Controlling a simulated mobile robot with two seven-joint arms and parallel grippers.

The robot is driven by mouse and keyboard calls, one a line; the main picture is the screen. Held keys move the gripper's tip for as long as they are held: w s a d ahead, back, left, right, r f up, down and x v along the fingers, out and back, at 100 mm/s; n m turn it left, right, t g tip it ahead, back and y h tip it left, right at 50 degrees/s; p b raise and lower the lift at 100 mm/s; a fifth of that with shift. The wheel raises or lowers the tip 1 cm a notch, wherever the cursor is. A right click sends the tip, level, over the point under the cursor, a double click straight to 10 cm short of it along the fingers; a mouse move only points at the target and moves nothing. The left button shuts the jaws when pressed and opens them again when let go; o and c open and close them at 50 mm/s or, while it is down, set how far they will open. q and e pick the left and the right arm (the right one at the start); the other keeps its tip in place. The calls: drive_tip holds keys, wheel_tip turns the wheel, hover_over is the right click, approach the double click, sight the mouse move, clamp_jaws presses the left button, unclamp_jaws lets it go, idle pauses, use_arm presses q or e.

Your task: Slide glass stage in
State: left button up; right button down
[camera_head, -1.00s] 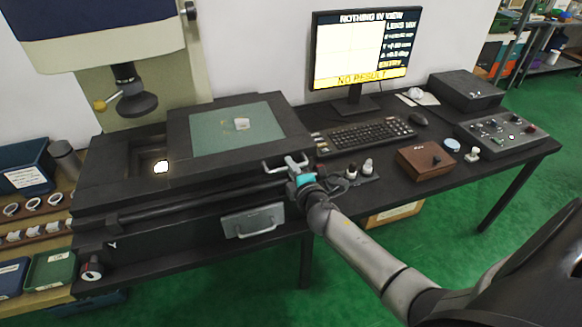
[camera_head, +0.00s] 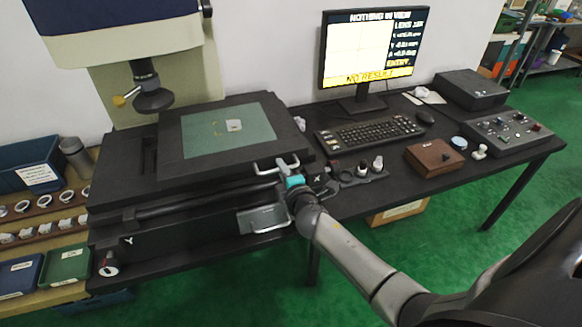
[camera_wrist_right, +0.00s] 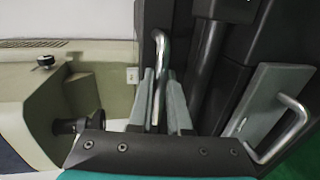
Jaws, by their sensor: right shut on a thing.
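The glass stage is a dark frame (camera_head: 170,151) around a greenish glass plate (camera_head: 200,143), on top of the measuring machine. A small pale part (camera_head: 233,126) lies on the glass. A metal bar handle (camera_head: 262,171) sits at the stage's front right corner. My right gripper (camera_head: 288,167) is shut on this handle. In the right wrist view, the two fingers (camera_wrist_right: 161,105) stand on both sides of the bright bar handle (camera_wrist_right: 158,75). The machine's lens head (camera_head: 152,98) hangs over the left back of the stage. My left gripper is not in view.
A second handle (camera_head: 262,219) is on the machine's front, below my right gripper. The monitor (camera_head: 370,50), keyboard (camera_head: 370,132), a wooden box (camera_head: 434,158) and a control panel (camera_head: 500,129) are on the table to the right. Bins and a ring rack (camera_head: 45,228) stand left.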

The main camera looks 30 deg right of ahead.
sight(260, 173)
drive_tip(key=a, duration=0.2)
drive_tip(key=w+a, duration=0.1)
drive_tip(key=a, duration=0.2)
drive_tip(key=shift+w+a+b, duration=0.15)
drive_tip(key=shift+a+b, duration=0.15)
drive_tip(key=a+b, duration=0.1)
drive_tip(key=a, duration=0.2)
drive_tip(key=w+a+b, duration=0.1)
drive_tip(key=a, duration=0.3)
drive_tip(key=w+a+b, duration=0.1)
drive_tip(key=a, duration=0.2)
drive_tip(key=shift+w+a, duration=0.35)
drive_tip(key=shift+a, duration=0.35)
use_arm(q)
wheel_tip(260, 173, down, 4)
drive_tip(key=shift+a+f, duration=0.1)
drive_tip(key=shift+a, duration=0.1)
use_arm(e)
drive_tip(key=shift+a, duration=0.1)
drive_tip(key=c, duration=1.1)
unclamp_jaws()
drive_tip(key=shift+c, duration=0.2)
